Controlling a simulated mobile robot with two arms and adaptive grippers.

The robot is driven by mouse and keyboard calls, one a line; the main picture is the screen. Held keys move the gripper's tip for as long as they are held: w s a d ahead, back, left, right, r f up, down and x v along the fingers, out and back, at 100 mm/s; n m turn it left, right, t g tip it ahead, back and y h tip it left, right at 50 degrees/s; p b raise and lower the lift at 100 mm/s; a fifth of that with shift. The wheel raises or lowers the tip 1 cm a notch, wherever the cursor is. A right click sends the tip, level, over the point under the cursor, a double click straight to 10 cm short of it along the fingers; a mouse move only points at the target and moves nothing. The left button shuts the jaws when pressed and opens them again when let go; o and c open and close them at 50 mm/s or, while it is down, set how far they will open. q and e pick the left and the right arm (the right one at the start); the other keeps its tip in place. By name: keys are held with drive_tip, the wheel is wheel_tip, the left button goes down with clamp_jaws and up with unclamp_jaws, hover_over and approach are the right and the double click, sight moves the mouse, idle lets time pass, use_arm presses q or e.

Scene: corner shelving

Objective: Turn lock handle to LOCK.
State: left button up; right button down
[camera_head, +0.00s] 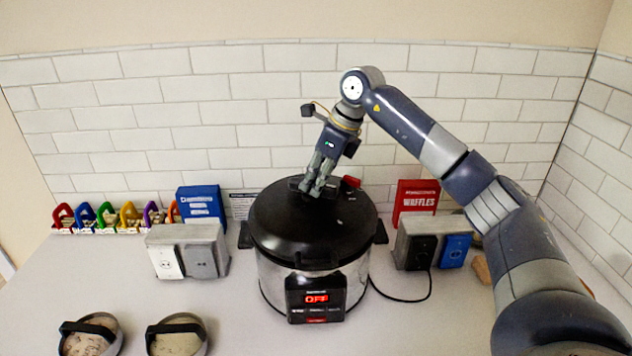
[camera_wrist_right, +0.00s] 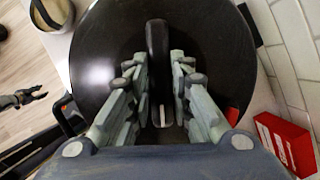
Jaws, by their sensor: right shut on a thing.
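A black-lidded pressure cooker (camera_head: 312,240) with a metal body stands in the middle of the counter. Its display (camera_head: 317,298) reads OFF in red. The black bar handle (camera_wrist_right: 157,60) crosses the top of the lid. My right gripper (camera_head: 316,190) comes down onto the lid from above and is shut on this handle; in the wrist view the fingers (camera_wrist_right: 161,90) flank it on both sides. A small red part (camera_head: 351,182) shows by the lid's back right edge. No LOCK marking is readable. My left gripper (camera_wrist_right: 36,97) shows small at the wrist view's left edge, fingers apart, away from the cooker.
Grey outlet boxes stand left (camera_head: 188,250) and right (camera_head: 433,243) of the cooker. Behind are a blue box (camera_head: 202,207), a red waffles box (camera_head: 416,200) and several coloured clips. Two round tins (camera_head: 177,338) sit at front left. A black cord (camera_head: 402,299) lies right of the cooker.

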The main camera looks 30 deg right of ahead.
drive_tip(key=m+h, duration=0.1)
drive_tip(key=m, duration=0.2)
drive_tip(key=shift+a+m+t+b, duration=0.1)
drive_tip(key=shift+m+t+b, duration=0.2)
drive_tip(key=shift+b, duration=0.05)
drive_tip(key=shift+a+m+h+b, duration=0.1)
drive_tip(key=shift+m+h+b, duration=0.2)
drive_tip(key=shift+m+h, duration=0.95)
drive_tip(key=shift+m+y, duration=0.35)
drive_tip(key=shift+m, duration=0.3)
drive_tip(key=c, duration=1.4)
unclamp_jaws()
drive_tip(key=shift+c, duration=0.2)
drive_tip(key=shift+s+r, duration=0.1)
drive_tip(key=shift+r, duration=0.05)
drive_tip(key=v, duration=1.1)
drive_tip(key=shift+s+r, duration=0.2)
drive_tip(key=shift+r, duration=0.1)
